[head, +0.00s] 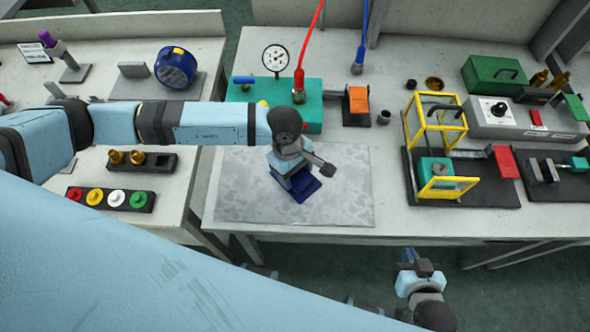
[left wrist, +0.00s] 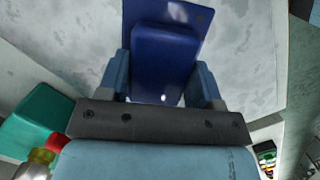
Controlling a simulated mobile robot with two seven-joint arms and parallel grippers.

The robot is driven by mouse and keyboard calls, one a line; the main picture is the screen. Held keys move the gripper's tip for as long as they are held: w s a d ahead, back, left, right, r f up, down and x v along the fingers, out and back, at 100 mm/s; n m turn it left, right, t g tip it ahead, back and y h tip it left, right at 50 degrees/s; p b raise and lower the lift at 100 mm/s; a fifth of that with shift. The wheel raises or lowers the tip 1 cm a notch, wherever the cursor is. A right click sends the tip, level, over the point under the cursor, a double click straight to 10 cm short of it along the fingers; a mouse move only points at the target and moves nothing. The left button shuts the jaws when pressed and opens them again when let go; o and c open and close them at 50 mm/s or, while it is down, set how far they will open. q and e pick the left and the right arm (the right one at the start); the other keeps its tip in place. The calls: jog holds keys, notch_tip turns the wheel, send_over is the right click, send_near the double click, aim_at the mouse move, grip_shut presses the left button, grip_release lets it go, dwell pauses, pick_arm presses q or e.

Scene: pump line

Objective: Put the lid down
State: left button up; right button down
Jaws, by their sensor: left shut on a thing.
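The dark blue lid (head: 309,190) is a flat plate with a raised block on it. It is over the grey mottled mat (head: 345,205), and I cannot tell whether it touches the mat. My left gripper (head: 293,183) points down at it and hides part of it in the head view. In the left wrist view the lid's block (left wrist: 165,62) is between the two fingers, which are shut on it. My right gripper (head: 407,258) is off the table's front edge, away from the lid; its finger opening is not clear.
A teal pump box (head: 245,115) with a gauge (head: 275,58) stands behind the mat. A yellow-framed fixture (head: 435,120) is to the right. A row of coloured buttons (head: 110,199) lies on the left table. The mat's right part is clear.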

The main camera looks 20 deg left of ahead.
pick_arm(q)
jog(key=o, duration=1)
jog(key=shift+f, duration=0.15)
jog(key=shift+c, duration=0.2)
